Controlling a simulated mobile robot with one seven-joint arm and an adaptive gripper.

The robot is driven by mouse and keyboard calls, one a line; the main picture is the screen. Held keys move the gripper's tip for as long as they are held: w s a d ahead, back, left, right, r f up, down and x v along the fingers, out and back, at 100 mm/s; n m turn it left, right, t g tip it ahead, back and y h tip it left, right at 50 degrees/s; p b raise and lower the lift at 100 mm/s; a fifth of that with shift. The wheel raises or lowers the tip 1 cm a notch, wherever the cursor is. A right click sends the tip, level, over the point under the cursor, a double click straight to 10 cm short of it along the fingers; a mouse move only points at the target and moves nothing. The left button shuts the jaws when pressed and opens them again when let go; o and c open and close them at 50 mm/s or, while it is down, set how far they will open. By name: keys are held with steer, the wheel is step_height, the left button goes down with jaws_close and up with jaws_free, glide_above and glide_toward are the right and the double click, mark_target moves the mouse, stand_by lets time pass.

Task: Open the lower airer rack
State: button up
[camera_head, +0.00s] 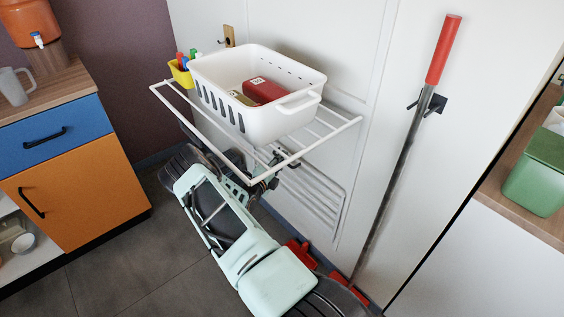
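The lower airer rack (318,200) is a set of white bars that looks folded up nearly flat against the white wall. The upper airer rack (334,130) is a white wire frame that stands out level from the wall above it. My gripper (274,170) is small and dark, under the front corner of the upper rack and close to the upper left part of the lower rack. The upper rack's bars and my arm partly hide it. I cannot tell whether its fingers are open or touch the lower rack.
A white basket (230,82) with a red box (264,90) sits on the upper rack, with a yellow holder (181,75) beside it. A red-handled pole (408,150) hangs at right.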

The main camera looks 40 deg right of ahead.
steer(key=shift+w+d, duration=0.1)
steer(key=shift+d, duration=0.15)
jaws_close()
stand_by(0.3)
